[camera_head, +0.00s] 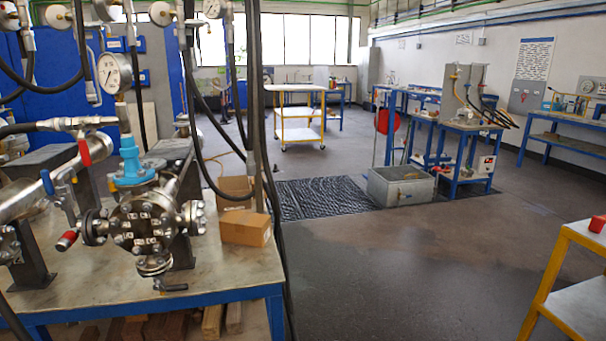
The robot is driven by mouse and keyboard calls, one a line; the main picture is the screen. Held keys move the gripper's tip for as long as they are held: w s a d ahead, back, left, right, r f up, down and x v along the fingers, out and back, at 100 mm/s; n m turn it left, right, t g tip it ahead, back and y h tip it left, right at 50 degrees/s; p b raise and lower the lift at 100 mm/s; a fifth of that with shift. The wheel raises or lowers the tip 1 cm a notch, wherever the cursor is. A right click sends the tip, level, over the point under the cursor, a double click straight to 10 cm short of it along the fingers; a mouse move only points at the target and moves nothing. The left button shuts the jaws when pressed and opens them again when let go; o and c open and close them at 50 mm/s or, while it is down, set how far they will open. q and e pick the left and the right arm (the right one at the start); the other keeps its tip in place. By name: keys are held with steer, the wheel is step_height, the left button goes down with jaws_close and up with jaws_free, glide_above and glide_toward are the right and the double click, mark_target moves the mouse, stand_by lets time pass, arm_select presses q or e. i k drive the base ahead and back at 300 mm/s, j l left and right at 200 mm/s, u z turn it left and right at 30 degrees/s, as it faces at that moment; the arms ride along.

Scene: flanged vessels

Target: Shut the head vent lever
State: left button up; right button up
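A flanged steel vessel (142,225) stands on the workbench at the left, its round bolted head facing me. Several small valve levers sit around it: a red one (84,150) hanging from the upper pipe, a blue one (46,182) at the left, a red-tipped one (66,240) at lower left and a dark one (170,287) under the head. I cannot tell from this view which is the head vent lever, or whether it is open. A blue fitting (131,165) and a pressure gauge (113,73) rise above the vessel. Neither of my grippers is in view.
Black hoses (258,130) hang in front of the workbench (235,278) at its right side. Cardboard boxes (245,228) stand on its right end. The floor to the right is open, up to a yellow-framed cart (550,285) at the right edge. A grey bin (400,188) stands farther back.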

mark_target(45, 177)
steer(key=u, duration=1.35)
